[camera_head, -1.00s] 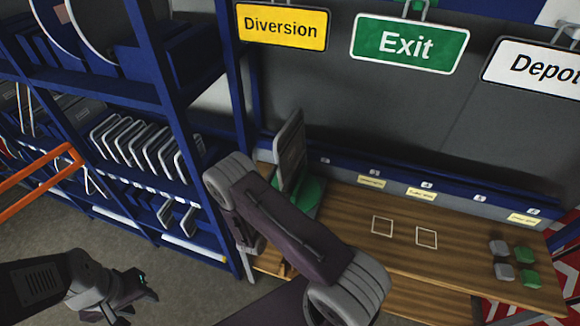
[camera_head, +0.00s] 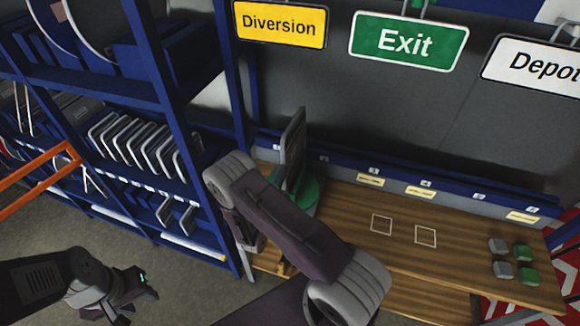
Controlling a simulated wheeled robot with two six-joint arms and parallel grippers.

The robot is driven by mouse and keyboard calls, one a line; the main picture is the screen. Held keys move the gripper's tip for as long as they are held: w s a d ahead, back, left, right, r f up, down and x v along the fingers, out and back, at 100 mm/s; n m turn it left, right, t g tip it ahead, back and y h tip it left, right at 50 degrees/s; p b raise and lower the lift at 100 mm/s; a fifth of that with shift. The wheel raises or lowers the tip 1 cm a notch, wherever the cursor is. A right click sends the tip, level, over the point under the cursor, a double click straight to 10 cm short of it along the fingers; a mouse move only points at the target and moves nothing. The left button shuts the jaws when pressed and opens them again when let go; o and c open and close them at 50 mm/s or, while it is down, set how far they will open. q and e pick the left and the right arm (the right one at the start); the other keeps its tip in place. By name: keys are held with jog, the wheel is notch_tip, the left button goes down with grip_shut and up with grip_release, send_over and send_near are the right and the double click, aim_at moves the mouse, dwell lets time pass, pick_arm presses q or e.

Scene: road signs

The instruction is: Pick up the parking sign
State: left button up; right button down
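A grey-edged sign panel (camera_head: 293,148) stands upright on a green round base (camera_head: 307,190) at the left end of the wooden bench. It is seen almost edge-on, so I cannot read its face or tell whether it is the parking sign. My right arm crosses in front of the bench, and its gripper is not visible. My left gripper (camera_head: 143,285) is low at the left, over the floor and well away from the bench. Its fingers are too small and dark to judge, and I see nothing held in it.
The wooden bench (camera_head: 460,262) has two white square outlines and grey and green blocks at its right. Diversion (camera_head: 281,24), Exit (camera_head: 409,41) and Depot (camera_head: 535,66) signs hang above. A blue shelf (camera_head: 168,95) holds several grey-edged panels. Orange rails (camera_head: 40,178) stand at the left.

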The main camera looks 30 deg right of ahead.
aim_at(285, 149)
pick_arm(q)
jog(key=shift+f, duration=0.1)
pick_arm(e)
jog(key=shift+s+d+f, duration=0.1)
jog(key=shift+d+f, duration=0.15)
jog(key=shift+f, duration=0.15)
dwell(0.3)
jog(key=r, duration=0.3)
jog(key=w+d+r+b, duration=0.1)
jog(key=r, duration=0.4)
jog(key=shift+w+d+r+b, duration=0.3)
jog(key=shift+w+d+b, duration=0.05)
jog(key=shift+d, duration=0.05)
jog(key=shift+a+r, duration=0.15)
jog(key=shift+r, duration=0.15)
jog(key=shift+f, duration=0.15)
jog(key=c, duration=2)
grip_release()
jog(key=shift+w+d, duration=0.1)
jog(key=shift+d, duration=0.1)
jog(key=o, duration=1.6)
jog(key=shift+a, duration=0.15)
jog(key=shift+c, duration=0.2)
pick_arm(q)
jog(key=shift+w+d+f, duration=0.9)
jog(key=shift+d, duration=0.05)
